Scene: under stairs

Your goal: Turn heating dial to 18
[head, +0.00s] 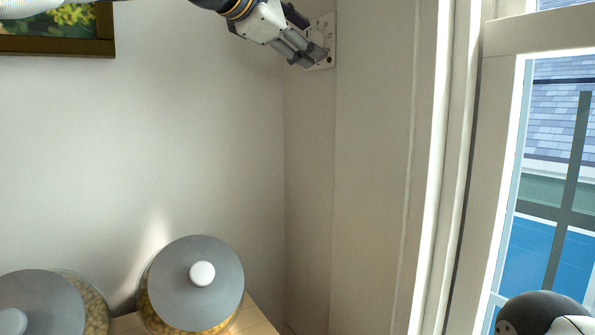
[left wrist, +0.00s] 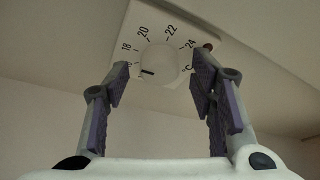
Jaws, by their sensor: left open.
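The heating dial is a round white knob (left wrist: 165,66) on a white thermostat plate (left wrist: 150,22), which is mounted high on the wall. The plate also shows in the head view (head: 327,28), partly hidden by my left gripper. The scale reads 18, 20, 22, 24 and °C; a lower number at the left is partly covered by a finger. The dial's black mark points left, just below the 18. My left gripper (head: 312,54) is open in front of the plate. In the left wrist view its fingers (left wrist: 162,76) stand either side of the dial; I cannot tell whether they touch it.
A framed picture (head: 60,46) hangs at the upper left. Two glass jars with grey lids (head: 197,280) (head: 38,300) stand on a wooden surface (head: 250,322) below. A window (head: 550,160) is on the right. The wall between jars and plate is clear.

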